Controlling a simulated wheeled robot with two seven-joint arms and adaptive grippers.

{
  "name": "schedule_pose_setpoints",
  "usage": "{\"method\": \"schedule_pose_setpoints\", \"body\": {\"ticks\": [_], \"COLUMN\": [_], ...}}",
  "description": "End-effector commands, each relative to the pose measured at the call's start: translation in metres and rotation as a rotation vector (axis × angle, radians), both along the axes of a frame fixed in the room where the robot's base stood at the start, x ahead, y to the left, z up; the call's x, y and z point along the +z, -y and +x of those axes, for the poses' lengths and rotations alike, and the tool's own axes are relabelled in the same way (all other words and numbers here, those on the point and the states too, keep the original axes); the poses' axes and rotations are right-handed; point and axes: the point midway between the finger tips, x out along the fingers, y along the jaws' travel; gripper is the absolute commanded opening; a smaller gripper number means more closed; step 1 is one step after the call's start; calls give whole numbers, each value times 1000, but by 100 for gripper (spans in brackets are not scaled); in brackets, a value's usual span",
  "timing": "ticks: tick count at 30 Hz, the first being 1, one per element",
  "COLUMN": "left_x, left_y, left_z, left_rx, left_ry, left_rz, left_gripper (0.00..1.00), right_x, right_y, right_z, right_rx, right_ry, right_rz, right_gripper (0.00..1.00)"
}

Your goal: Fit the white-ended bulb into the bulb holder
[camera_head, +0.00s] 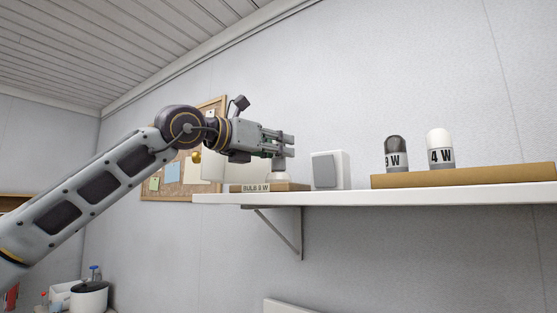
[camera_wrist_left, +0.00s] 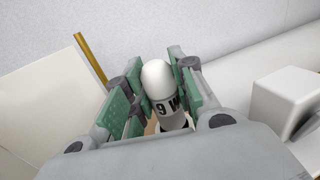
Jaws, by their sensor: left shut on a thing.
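My left gripper (camera_head: 286,145) is above the left end of the white shelf, shut on a white-ended bulb. In the left wrist view that bulb (camera_wrist_left: 157,76) has a white dome and a "9 W" band, between the green finger pads (camera_wrist_left: 157,92). In the head view the fingers hide most of it. Below them a pale grey part (camera_head: 280,170) meets a low wooden base (camera_head: 298,187) with a "BULB 9 W" label (camera_head: 256,188). I cannot tell whether that part is the bulb's lower end or the bulb holder, nor whether the bulb is seated. My right gripper is not in view.
A white switch box (camera_head: 337,170) stands just right of the wooden base. Farther right, a wooden board (camera_head: 465,177) carries a dark-ended 9 W bulb (camera_head: 396,152) and a white-ended 4 W bulb (camera_head: 440,150). A corkboard (camera_head: 160,190) hangs behind my arm.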

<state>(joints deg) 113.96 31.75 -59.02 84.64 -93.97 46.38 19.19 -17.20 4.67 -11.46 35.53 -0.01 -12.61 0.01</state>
Motion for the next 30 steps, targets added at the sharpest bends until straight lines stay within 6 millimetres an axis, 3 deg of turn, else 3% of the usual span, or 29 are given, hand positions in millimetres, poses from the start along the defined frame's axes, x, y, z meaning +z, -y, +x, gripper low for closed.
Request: {"method": "schedule_pose_setpoints", "body": {"ticks": [9, 25, 26, 30], "left_x": [-27, -32, -32, -31], "left_y": [-1, 0, 0, 0], "left_z": [0, 0, 0, 0], "left_rx": [2, 1, 1, 1], "left_ry": [-1, -1, -1, -1], "left_rz": [1, 0, 0, 0], "left_gripper": [2, 2, 29, 47], "right_x": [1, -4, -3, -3], "right_y": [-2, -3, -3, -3], "right_z": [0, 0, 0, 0], "right_rx": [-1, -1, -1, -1], "right_ry": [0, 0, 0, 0], "right_rz": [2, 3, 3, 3], "right_gripper": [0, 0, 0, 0]}}
